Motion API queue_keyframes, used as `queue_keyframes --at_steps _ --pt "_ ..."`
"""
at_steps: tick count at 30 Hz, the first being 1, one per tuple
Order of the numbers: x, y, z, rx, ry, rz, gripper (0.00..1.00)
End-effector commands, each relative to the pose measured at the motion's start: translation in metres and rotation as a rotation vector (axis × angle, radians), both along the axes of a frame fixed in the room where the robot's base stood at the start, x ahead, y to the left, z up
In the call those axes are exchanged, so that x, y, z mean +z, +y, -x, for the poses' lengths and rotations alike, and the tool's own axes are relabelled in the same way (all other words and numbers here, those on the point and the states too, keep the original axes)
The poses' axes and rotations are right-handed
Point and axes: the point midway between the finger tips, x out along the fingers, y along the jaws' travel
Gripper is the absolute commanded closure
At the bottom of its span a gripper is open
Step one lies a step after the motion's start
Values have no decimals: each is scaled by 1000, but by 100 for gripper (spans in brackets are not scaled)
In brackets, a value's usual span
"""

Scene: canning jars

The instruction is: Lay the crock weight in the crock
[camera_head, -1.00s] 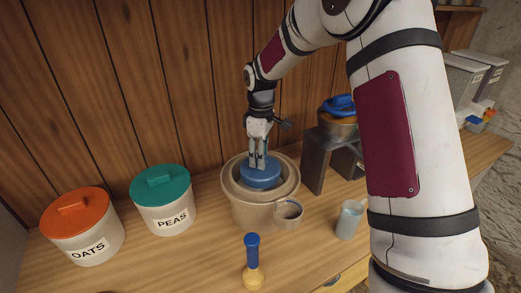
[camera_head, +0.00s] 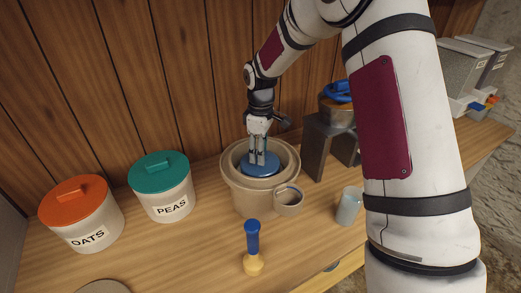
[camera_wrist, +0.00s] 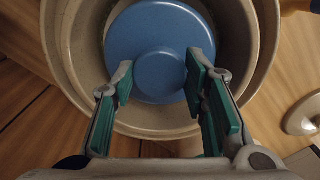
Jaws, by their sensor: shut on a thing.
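The crock weight (camera_head: 262,171) is a blue disc with a round knob, and it also shows in the wrist view (camera_wrist: 150,25). My gripper (camera_head: 257,160) points down from above and is shut on the knob, with one finger on each side in the wrist view (camera_wrist: 161,76). The crock (camera_head: 246,202) is a wide beige pot standing on the wooden counter. The weight is level and inside the crock's mouth, ringed by the crock wall (camera_wrist: 60,45). Whether it rests on anything below is hidden under the disc.
A blue-handled tool (camera_head: 253,240) stands in front. A glass (camera_head: 348,207) and a dark metal stand (camera_head: 317,150) are to the right. The OATS (camera_head: 85,225) and PEAS (camera_head: 165,195) canisters are left.

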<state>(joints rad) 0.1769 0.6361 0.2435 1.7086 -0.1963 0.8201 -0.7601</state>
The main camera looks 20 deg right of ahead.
Motion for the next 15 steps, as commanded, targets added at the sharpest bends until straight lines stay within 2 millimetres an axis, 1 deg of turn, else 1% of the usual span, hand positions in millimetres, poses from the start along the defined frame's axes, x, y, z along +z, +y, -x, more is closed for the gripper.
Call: queue_keyframes --at_steps 15 --pt "-2 0 -1 0 -2 0 100"
